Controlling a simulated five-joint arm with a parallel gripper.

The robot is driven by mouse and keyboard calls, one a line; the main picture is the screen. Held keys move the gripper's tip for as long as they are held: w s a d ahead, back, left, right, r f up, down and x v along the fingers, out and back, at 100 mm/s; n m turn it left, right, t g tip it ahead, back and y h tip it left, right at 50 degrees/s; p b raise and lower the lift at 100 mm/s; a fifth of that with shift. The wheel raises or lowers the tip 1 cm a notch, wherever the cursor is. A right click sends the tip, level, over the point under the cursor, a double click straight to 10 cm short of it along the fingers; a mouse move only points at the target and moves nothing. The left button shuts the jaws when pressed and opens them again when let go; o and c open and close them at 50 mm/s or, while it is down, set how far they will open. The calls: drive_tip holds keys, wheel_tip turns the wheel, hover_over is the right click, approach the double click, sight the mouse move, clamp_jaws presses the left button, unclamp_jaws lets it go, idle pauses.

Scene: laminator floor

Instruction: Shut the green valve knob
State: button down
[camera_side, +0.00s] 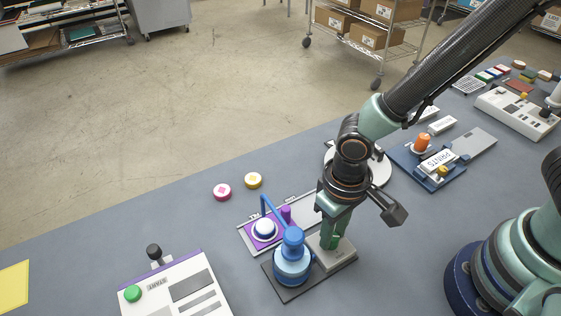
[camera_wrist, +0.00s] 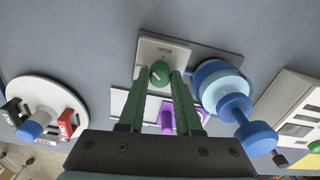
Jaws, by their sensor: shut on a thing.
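The green valve knob (camera_wrist: 160,70) sits on a pale plate (camera_wrist: 148,49) printed with "OPEN". A small light mark shows on the knob's top. My gripper (camera_wrist: 161,76) reaches down with its two green fingers on either side of the knob and is shut on it. In the side view my gripper (camera_side: 333,240) points down at the plate (camera_side: 341,257); the knob there is mostly lost among the green fingers.
A blue pump-like vessel (camera_side: 291,265) stands close beside the plate, with a purple fixture (camera_side: 248,240) behind it. A white panel with a green button (camera_side: 132,293) lies at the front left. A round white dial (camera_wrist: 45,106) is on the other side. Bare table lies left of the discs.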

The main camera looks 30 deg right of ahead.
drive_tip(key=n, duration=0.3)
drive_tip(key=shift+n, duration=2.1)
drive_tip(key=c, duration=0.6)
unclamp_jaws()
drive_tip(key=shift+r, duration=0.1)
wheel_tip(320, 180, up, 12)
